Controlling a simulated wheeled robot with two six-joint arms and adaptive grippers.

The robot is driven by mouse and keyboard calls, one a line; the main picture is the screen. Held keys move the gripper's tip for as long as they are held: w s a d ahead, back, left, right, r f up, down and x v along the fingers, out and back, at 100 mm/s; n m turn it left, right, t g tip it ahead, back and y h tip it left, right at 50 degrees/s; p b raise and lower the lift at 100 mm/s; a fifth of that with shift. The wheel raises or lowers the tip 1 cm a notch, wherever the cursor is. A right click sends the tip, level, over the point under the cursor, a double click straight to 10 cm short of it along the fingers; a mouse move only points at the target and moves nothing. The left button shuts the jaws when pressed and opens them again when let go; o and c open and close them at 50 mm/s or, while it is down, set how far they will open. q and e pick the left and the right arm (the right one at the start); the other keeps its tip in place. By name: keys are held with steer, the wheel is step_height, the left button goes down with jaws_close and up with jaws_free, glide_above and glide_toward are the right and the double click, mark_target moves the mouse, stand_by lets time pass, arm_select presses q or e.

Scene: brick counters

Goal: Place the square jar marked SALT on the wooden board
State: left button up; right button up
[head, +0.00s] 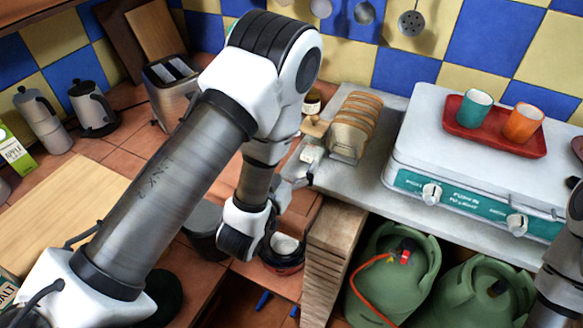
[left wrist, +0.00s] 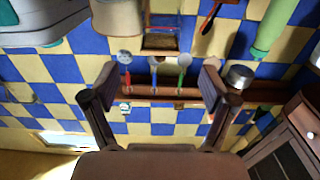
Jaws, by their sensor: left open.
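A jar (head: 8,290) with letters reading "ALT" is at the lower left edge of the head view. It is cut off by the picture edge, and my left arm is close to its right. The pale wooden board (head: 68,200) lies on the tiled counter at the left, bare where it shows; my arm covers part of its right side. My left gripper (head: 297,180) is far to the right of both, by the counter corner below the toast rack. In the left wrist view its two fingers (left wrist: 160,82) are wide apart with nothing between them.
A toaster (head: 170,85), moka pot (head: 42,120) and kettle (head: 93,108) stand behind the board. A toast rack (head: 355,125) and a stove (head: 480,160) with a red tray (head: 495,133) are at the right. Green gas cylinders (head: 392,270) stand below.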

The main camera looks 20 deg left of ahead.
mark_target(310, 139)
arm_select(q)
steer(key=shift+o, duration=0.4)
steer(key=shift+s+f, duration=0.15)
steer(key=shift+s, duration=0.35)
steer(key=f+g, duration=0.2)
steer(key=f, duration=0.1)
steer(key=shift+w, duration=0.4)
steer(key=shift+g, duration=0.7)
steer(key=w+r+p, duration=0.4)
steer(key=p, duration=0.4)
steer(key=shift+w+d, duration=0.1)
steer(key=shift+w, duration=0.2)
steer(key=shift+w+r, duration=0.1)
steer(key=shift+r, duration=0.15)
steer(key=p+x, duration=0.1)
steer(key=x, duration=0.2)
steer(key=p+x, duration=0.1)
steer(key=x, duration=0.2)
steer(key=shift+w+f+p, duration=0.3)
steer(key=shift+f, duration=0.05)
steer(key=shift+w+f, duration=0.2)
steer(key=shift+w, duration=0.15)
jaws_close()
